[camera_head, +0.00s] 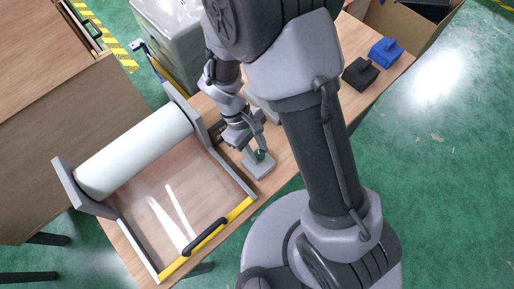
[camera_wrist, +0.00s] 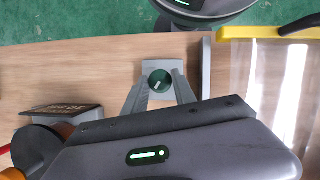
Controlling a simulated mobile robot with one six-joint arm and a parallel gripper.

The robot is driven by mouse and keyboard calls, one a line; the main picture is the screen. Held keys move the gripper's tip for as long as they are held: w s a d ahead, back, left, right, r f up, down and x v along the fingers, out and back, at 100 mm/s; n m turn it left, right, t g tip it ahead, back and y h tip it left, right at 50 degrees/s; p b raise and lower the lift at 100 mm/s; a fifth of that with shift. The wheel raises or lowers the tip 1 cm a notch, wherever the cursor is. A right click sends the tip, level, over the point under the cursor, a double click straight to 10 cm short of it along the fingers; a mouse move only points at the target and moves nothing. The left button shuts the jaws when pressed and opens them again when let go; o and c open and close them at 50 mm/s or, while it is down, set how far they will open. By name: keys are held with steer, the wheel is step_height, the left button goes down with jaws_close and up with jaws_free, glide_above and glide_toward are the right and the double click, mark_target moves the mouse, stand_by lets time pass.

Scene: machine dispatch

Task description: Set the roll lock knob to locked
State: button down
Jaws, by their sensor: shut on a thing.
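The roll lock knob (camera_wrist: 159,80) is a small round dark green knob with a pale mark that slants in the wrist view. It sits on a grey block (camera_wrist: 170,67), and in the head view the knob (camera_head: 261,155) is partly hidden by my fingers. My gripper (camera_head: 257,152) reaches down to it with the fingers on either side. In the wrist view my gripper (camera_wrist: 160,86) is shut on the knob. The large white roll (camera_head: 135,151) lies in its holder to the left. I cannot read any lock label.
A clear cover with a yellow edge (camera_head: 237,210) and black handle (camera_head: 204,237) lies beside the knob block. A dark lettered plate (camera_wrist: 62,114) stands left in the wrist view. A black block (camera_head: 360,74) and blue block (camera_head: 386,51) sit farther along the table.

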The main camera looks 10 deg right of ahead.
steer(key=m+y, duration=0.1)
steer(key=m, duration=0.1)
steer(key=m+g+y, duration=0.1)
steer(key=m, duration=0.2)
steer(key=shift+w+d+m, duration=0.15)
steer(key=shift+m, duration=0.15)
steer(key=m+y, duration=0.1)
steer(key=m, duration=0.1)
steer(key=m+y, duration=0.1)
steer(key=m, duration=0.2)
steer(key=shift+d+b, duration=0.1)
steer(key=shift+b, duration=0.2)
steer(key=shift+m, duration=0.4)
steer(key=c, duration=1)
jaws_free()
steer(key=shift+c, duration=0.2)
steer(key=p+v, duration=0.5)
steer(key=v, duration=1.2)
steer(key=shift+w, duration=0.15)
